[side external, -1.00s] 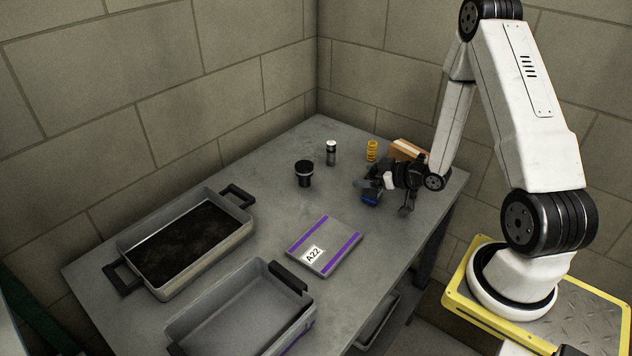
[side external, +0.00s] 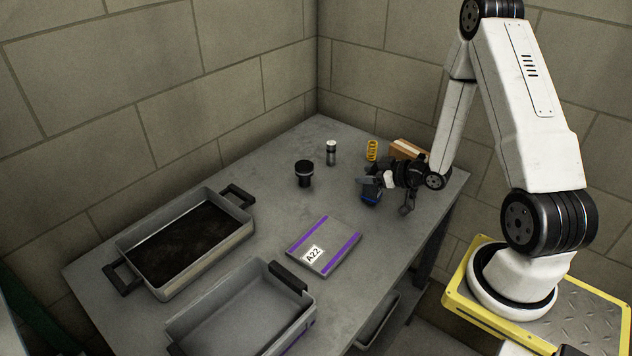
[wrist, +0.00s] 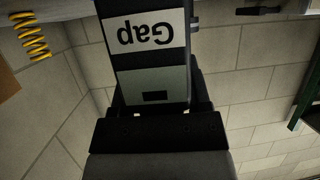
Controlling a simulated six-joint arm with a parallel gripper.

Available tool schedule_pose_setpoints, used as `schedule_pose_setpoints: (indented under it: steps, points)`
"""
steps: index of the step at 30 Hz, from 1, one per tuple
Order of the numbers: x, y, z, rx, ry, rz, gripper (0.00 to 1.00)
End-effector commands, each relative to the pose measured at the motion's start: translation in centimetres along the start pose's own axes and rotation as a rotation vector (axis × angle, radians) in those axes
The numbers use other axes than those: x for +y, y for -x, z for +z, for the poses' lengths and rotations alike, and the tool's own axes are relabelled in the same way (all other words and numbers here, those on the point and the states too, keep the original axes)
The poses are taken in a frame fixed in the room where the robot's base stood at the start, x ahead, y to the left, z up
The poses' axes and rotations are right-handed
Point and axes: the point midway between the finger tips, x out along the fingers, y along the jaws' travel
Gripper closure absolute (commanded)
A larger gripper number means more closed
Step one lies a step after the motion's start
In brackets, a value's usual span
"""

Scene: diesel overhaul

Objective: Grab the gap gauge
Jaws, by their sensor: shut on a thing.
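The gap gauge (wrist: 152,80) fills the upper middle of the wrist view. It is dark with a pale label reading "Gap" upside down. My gripper (wrist: 155,105) is shut on it, with dark jaw parts at both sides of its lower end. In the side view my gripper (side external: 374,187) is low over the right part of the table, in front of the yellow spring. A small blue patch shows under the jaws there; the gauge itself is too small and dark to make out clearly.
On the grey table (side external: 270,190) stand a black cup-like part (side external: 304,174), a small cylinder (side external: 331,153), a yellow spring (side external: 372,150) and a cardboard box (side external: 407,149). A grey A22 case (side external: 340,257), a dark-filled tray (side external: 245,232) and an empty tray (side external: 235,310) lie further forward.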

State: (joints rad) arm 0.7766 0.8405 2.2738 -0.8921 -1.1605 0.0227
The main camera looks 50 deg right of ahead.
Motion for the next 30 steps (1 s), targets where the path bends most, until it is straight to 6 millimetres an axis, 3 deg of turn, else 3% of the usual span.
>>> schedule_pose_setpoints:
  steps: [30]
  points:
    - [0.0, 3.5, -8.4, 0.003, 0.001, 0.000, 1.00]
